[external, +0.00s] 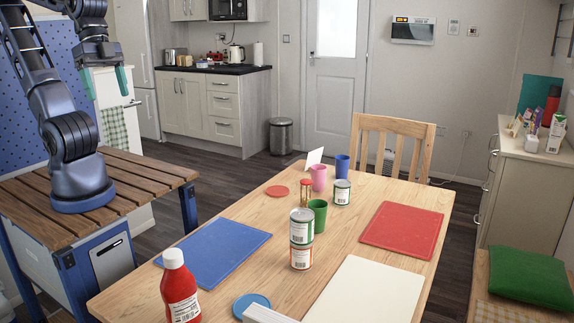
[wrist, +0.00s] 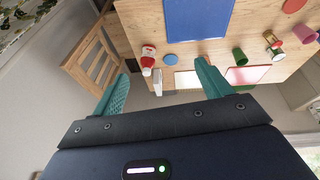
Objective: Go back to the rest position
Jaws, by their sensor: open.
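My gripper (external: 106,80) has teal fingers and is in the upper left of the external view, raised above my slatted wooden base and left of the table. It also shows in the wrist view (wrist: 160,88), with its two fingers spread apart and nothing between them. My arm is folded upright above the base. The wooden table (external: 250,272) is apart from the gripper, to its lower right.
On the table are a blue mat (external: 214,252), a red mat (external: 402,229), a white board (external: 368,292), a red bottle (external: 180,290), stacked cans (external: 301,240), a green cup (external: 318,215), a pink cup (external: 319,177) and a blue cup (external: 342,165). A chair (external: 392,130) stands behind.

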